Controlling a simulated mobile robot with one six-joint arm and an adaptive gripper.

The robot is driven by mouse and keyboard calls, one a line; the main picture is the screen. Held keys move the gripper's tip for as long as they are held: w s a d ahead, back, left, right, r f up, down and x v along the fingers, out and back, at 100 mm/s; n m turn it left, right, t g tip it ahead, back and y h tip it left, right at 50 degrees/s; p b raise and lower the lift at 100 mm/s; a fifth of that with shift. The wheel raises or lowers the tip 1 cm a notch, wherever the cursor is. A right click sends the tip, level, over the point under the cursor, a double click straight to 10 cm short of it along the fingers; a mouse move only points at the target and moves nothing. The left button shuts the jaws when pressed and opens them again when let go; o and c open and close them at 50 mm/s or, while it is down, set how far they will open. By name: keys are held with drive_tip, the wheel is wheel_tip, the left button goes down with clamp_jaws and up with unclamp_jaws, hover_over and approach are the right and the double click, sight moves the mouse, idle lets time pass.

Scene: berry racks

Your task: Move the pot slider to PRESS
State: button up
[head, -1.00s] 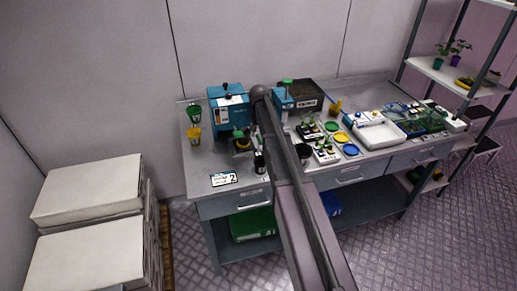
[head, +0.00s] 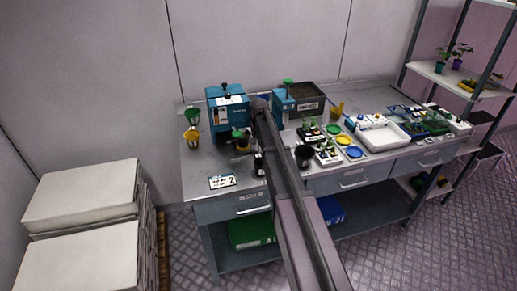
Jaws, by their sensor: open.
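A blue machine (head: 228,114) with a black knob on top stands at the left part of the workbench. A small dark piece with a green and yellow top (head: 240,138) sits at its front right; I cannot tell if it is the pot slider. A blue stand (head: 284,104) with a green knob is just right of my arm. My arm crosses the bench and hides the space between the two. No PRESS label is readable. My gripper is not visible; its end is hidden behind my arm.
A green pot (head: 192,116) and a yellow pot (head: 192,137) stand at the bench's left edge. A dark cup (head: 303,155), coloured dishes and a white tray (head: 380,135) are right of my arm. The bench's front left is mostly clear around a number plate (head: 222,182).

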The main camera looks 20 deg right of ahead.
clamp_jaws()
idle(0.5)
